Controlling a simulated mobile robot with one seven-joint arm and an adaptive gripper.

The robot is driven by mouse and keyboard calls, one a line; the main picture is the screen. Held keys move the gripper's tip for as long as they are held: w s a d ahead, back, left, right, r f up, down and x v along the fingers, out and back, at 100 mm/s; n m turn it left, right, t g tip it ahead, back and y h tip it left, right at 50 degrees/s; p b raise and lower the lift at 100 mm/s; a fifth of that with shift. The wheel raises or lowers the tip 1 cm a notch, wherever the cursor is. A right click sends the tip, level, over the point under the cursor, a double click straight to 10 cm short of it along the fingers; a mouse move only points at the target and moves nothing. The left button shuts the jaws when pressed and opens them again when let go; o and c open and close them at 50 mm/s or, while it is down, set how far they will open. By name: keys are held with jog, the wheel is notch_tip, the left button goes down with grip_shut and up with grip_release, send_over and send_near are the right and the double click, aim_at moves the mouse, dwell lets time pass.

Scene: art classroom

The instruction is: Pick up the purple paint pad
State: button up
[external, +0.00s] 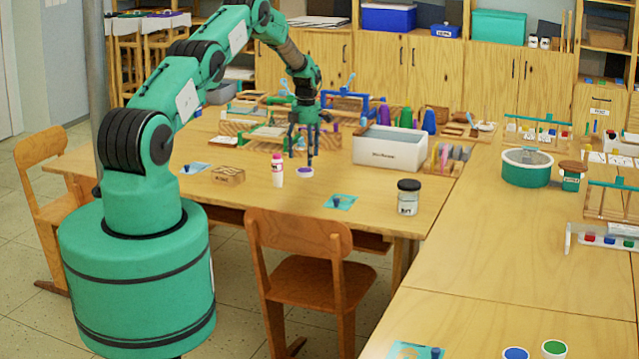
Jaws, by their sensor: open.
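The purple paint pad (305,172) is a small, low white round dish with a purple top. My gripper (301,154) is open and points down just above and slightly behind the pad in the picture. One finger appears right over the pad; I cannot tell the exact gap or depth between them. Nothing shows between the fingers.
A white bottle with a pink cap (277,170) stands close left of the pad. A small wooden block (228,174) lies further left. A white box (389,150) and a lidded glass jar (408,198) are to the right. Racks crowd the table behind.

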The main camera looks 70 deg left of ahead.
aim_at(306, 170)
jog(key=shift+w+a+f+b, duration=0.1)
jog(key=shift+f+b, duration=0.1)
jog(key=shift+f, duration=1.05)
jog(key=shift+w+a+f+b, duration=0.1)
jog(key=shift+f+b, duration=0.05)
jog(key=shift+f, duration=1.05)
jog(key=c, duration=1.3)
